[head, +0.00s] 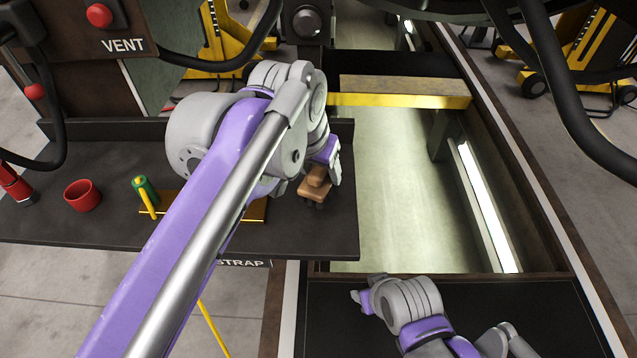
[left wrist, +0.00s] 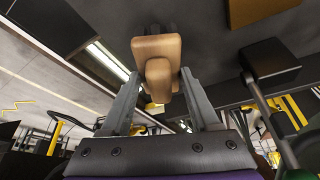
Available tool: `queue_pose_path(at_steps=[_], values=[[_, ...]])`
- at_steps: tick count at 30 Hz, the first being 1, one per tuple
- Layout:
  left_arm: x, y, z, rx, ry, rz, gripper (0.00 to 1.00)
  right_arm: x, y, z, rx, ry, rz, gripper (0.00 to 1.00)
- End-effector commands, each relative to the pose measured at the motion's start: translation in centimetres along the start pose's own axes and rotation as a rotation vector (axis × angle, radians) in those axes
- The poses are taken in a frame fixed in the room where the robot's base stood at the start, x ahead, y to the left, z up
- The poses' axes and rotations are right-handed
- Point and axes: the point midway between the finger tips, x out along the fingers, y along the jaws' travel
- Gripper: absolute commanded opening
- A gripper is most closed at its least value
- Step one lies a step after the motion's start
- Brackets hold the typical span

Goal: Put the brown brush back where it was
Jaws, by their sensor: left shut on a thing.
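The brown brush (head: 315,187) is at the right end of the dark shelf (head: 90,228) in the head view, with its block low and dark bristles under it. My left gripper (head: 328,164) is shut on its handle from above. In the left wrist view the brush (left wrist: 157,48) sits between the two grey fingers, bristles pointing away from the gripper. I cannot tell whether the bristles touch the shelf. My right gripper (head: 364,292) is low in the head view, apart from the shelf and brush; its jaw opening is unclear.
A red cup (head: 82,195) and a green cylinder (head: 144,188) with a yellow handle stand left on the shelf. A yellow-edged plate (head: 258,211) lies partly under my left arm. Right of the shelf is an open pit (head: 390,190) with a yellow beam (head: 400,100) across it.

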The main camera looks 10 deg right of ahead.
Motion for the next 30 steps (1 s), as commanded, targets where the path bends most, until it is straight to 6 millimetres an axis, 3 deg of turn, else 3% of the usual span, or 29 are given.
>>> queue_pose_path(at_steps=[6, 19, 20, 24, 30], values=[[2.8, 0.0, 1.2, -0.001, 0.0, 0.0, 0.1, 0.3, 0.0, 0.2, 0.0, -0.001, 0.0, 0.5], [3.5, 0.0, 1.5, -0.001, 0.0, 0.0, 0.1, 0.5, 0.0, 0.3, 0.0, -0.002, 0.0, 0.5], [3.5, 0.0, 1.5, -0.001, 0.0, 0.0, 0.65, 0.5, 0.0, 0.3, 0.0, -0.002, 0.0, 0.5], [3.4, 0.0, 1.4, -0.001, 0.0, 0.0, 0.91, 0.4, 0.0, 0.3, 0.0, -0.002, 0.0, 0.5], [3.4, 0.0, 1.4, -0.001, 0.0, 0.0, 0.92, 0.4, 0.0, 0.3, 0.0, -0.002, 0.0, 0.5]])
